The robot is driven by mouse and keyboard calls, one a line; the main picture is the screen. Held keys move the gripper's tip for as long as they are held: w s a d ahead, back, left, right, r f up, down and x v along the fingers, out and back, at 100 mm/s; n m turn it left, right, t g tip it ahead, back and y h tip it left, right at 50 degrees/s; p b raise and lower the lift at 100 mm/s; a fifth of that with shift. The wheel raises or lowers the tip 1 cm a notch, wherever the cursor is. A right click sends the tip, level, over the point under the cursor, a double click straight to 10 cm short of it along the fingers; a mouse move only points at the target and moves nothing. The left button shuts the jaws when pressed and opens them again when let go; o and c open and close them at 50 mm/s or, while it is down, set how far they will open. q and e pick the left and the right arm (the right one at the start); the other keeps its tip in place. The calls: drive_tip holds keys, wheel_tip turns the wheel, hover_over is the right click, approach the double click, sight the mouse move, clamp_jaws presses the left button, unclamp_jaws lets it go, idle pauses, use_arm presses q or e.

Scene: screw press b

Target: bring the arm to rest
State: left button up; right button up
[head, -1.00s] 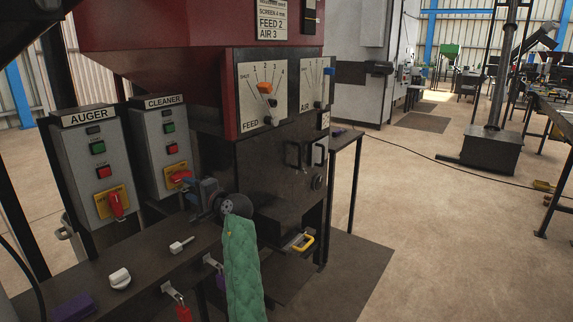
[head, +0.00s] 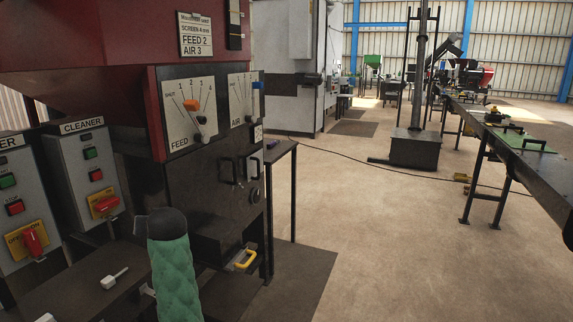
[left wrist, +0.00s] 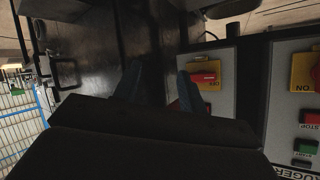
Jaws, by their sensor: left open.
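My left arm, in a green quilted sleeve (head: 174,270), rises from the bottom of the head view. Its dark wrist end stands in front of the machine, and the jaws are hidden there. In the left wrist view my left gripper (left wrist: 158,85) shows two blue-grey fingers apart, with nothing seen between them. The cleaner box's red rotary switch (left wrist: 207,77) appears just beyond the right finger; I cannot tell the gap. In the head view this cleaner switch (head: 105,204) is left of the sleeve, with a clear strip between them. My right gripper is out of view.
The auger box (head: 22,200) stands left of the cleaner box (head: 85,160). The machine's feed dial (head: 188,105) and black lower body are behind the arm. A dark bench (head: 70,285) lies at lower left. Open floor (head: 400,250) spreads right, towards a long table (head: 510,135).

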use_arm(q)
drive_tip(key=s+d+f+m+g+h+p, duration=0.1)
drive_tip(key=s+d+f+m+h+p, duration=0.1)
drive_tip(key=s+d+f+h, duration=0.6)
drive_tip(key=s+d+f+m+g+h+p, duration=0.1)
drive_tip(key=s+d+f+m+p, duration=0.15)
drive_tip(key=s+d+f, duration=0.7)
drive_tip(key=s+d+f+g+p, duration=0.1)
drive_tip(key=s+f, duration=0.3)
drive_tip(key=s, duration=0.6)
drive_tip(key=s+d+f+m+g+p, duration=0.1)
drive_tip(key=s+f, duration=0.3)
drive_tip(key=s, duration=0.6)
drive_tip(key=s+d+f+g+p, duration=0.2)
drive_tip(key=s+d+f+g, duration=0.1)
drive_tip(key=s, duration=0.7)
drive_tip(key=shift+d+f+g+h, duration=0.15)
drive_tip(key=shift+f+g+h, duration=0.2)
drive_tip(key=shift+f, duration=0.2)
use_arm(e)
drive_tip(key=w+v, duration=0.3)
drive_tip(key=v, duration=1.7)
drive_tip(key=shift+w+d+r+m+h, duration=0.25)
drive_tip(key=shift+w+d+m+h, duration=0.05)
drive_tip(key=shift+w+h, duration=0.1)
use_arm(q)
drive_tip(key=shift+s, duration=0.15)
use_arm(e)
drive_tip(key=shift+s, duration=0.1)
